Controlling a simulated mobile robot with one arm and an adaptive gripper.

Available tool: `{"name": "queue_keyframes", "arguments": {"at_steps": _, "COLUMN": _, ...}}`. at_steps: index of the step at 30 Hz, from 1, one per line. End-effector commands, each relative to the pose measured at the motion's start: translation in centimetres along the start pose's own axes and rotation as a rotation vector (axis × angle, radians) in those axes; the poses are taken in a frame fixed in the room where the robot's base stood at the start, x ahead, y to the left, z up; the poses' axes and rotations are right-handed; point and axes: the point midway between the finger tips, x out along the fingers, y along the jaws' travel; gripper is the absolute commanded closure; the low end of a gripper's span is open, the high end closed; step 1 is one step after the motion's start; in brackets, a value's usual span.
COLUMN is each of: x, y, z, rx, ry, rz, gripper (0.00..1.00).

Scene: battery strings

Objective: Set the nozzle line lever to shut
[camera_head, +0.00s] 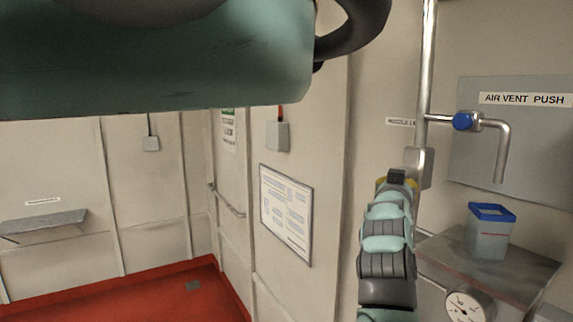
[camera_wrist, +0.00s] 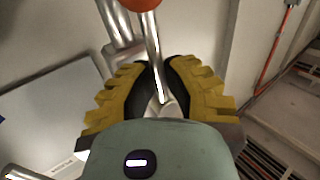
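In the wrist view, a slim metal lever (camera_wrist: 153,50) with an orange-red knob (camera_wrist: 141,3) runs between the yellow-and-black fingers of my gripper (camera_wrist: 160,75). The fingers are close together, with the lever between their black pads. A thicker metal pipe (camera_wrist: 118,28) stands just left of the lever. In the head view, my gripper (camera_head: 396,181) is beside the vertical pipe (camera_head: 425,75), below a small, partly hidden label (camera_head: 400,122) that seems to read nozzle line. The arm hides the lever there.
A blue-knobbed valve (camera_head: 466,121) with a bent spout sticks out right of the pipe, by the AIR VENT PUSH panel (camera_head: 530,125). A blue-rimmed container (camera_head: 489,232) stands on a grey cabinet (camera_head: 525,268) with a gauge (camera_head: 466,306). Red floor (camera_head: 150,296) lies open at left.

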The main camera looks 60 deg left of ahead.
Motion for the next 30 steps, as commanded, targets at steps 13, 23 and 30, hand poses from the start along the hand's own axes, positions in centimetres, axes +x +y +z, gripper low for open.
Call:
{"name": "queue_keyframes", "arguments": {"at_steps": 13, "x": 0.00, "y": 0.02, "z": 0.01, "rx": 0.000, "ry": 0.000, "rz": 0.000, "gripper": 1.00}}
{"name": "queue_keyframes", "arguments": {"at_steps": 23, "x": 0.01, "y": 0.00, "z": 0.51, "rx": 0.013, "ry": 0.009, "rz": 0.000, "gripper": 1.00}}
{"name": "queue_keyframes", "arguments": {"at_steps": 30, "x": 0.01, "y": -0.06, "z": 0.35, "rx": 0.024, "ry": 0.013, "rz": 0.000, "gripper": 1.00}}
